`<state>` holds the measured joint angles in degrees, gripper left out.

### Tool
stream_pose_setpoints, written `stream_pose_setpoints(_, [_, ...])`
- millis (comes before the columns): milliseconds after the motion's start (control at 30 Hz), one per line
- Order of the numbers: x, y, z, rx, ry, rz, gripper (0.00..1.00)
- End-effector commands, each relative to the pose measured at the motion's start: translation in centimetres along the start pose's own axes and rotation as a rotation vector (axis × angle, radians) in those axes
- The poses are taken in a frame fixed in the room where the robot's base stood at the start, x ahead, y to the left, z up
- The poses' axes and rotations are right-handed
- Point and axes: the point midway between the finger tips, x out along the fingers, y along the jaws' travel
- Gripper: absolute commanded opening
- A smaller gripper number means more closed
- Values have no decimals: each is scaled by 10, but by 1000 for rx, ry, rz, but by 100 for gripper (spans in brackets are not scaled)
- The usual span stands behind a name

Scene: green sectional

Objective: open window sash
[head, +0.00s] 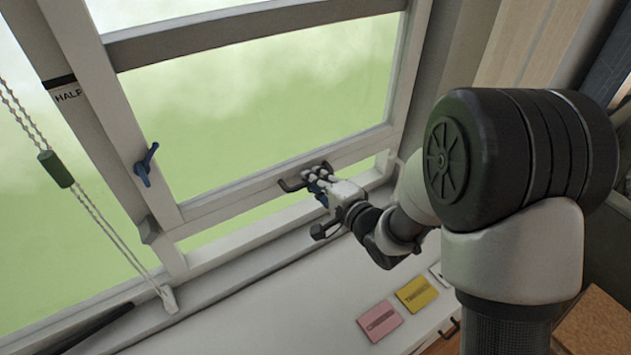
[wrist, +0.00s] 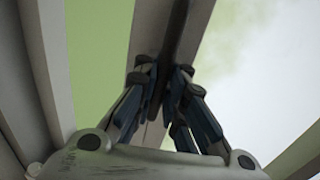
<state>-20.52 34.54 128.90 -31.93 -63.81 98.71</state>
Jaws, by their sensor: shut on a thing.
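The window sash (head: 282,172) is a pale frame with green glass. A strip of green shows between its bottom rail and the sill, so it stands a little raised. A dark handle (head: 290,184) sits on the bottom rail. My gripper (head: 318,178) is at the handle and shut on it, partly hiding it. In the wrist view the fingers of my gripper (wrist: 165,92) close from both sides on the dark handle (wrist: 178,35). A blue latch lever (head: 146,164) is on the left frame. A black mark labelled HALF (head: 64,86) is higher on that frame.
A beaded cord with a dark green toggle (head: 56,169) hangs at the left. Pink (head: 379,320) and yellow (head: 416,294) cards lie on the pale surface below the window. A wooden surface (head: 597,325) is at lower right.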

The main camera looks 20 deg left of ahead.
Motion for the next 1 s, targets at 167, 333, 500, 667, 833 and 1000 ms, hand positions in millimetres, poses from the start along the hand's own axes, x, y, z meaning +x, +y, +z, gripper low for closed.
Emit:
stream_pose_setpoints(167, [0,-3,0,0,1,-4,0])
stream_pose_setpoints(333, [0,-3,0,0,1,-4,0])
stream_pose_setpoints(500, [0,-2,0,0,1,-2,20])
stream_pose_setpoints(667, [0,-2,0,0,1,-1,30])
stream_pose_setpoints(833, [0,-1,0,0,0,0,31])
stream_pose_setpoints(1000, [-2,-1,0,1,1,0,31])
